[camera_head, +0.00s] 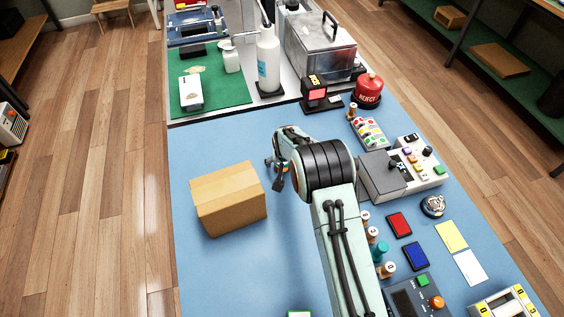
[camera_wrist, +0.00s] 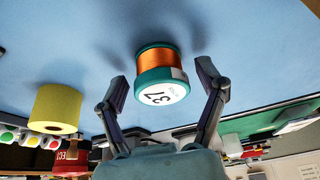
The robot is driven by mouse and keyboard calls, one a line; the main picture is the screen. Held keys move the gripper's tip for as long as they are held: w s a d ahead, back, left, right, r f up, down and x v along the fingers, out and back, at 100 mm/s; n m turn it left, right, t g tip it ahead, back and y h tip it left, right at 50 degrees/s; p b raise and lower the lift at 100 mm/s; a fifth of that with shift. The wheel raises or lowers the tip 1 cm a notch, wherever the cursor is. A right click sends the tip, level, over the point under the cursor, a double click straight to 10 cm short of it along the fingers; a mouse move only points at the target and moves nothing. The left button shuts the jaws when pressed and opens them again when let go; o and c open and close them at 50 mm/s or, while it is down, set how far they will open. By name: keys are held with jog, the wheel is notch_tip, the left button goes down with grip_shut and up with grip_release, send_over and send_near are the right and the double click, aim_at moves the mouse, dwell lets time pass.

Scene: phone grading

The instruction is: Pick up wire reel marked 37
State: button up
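The wire reel marked 37 (camera_wrist: 160,72) shows in the wrist view, with orange wire, teal flanges and a white label reading 37. It stands on the blue mat between the two fingers of my gripper (camera_wrist: 165,92). The fingers are spread on either side of the reel, with a gap visible at the left and a narrower one at the right; contact is not clear. In the head view my gripper (camera_head: 277,175) is low over the blue mat, right of the cardboard box.
A cardboard box (camera_head: 229,199) stands just left of my gripper. A grey device with buttons (camera_head: 400,170) is to the right. A yellow roll (camera_wrist: 56,108) shows in the wrist view. A red canister (camera_head: 367,91) stands behind. The mat around the reel is mostly clear.

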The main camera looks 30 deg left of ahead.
jog(key=c, duration=0.7)
jog(key=shift+c, duration=0.2)
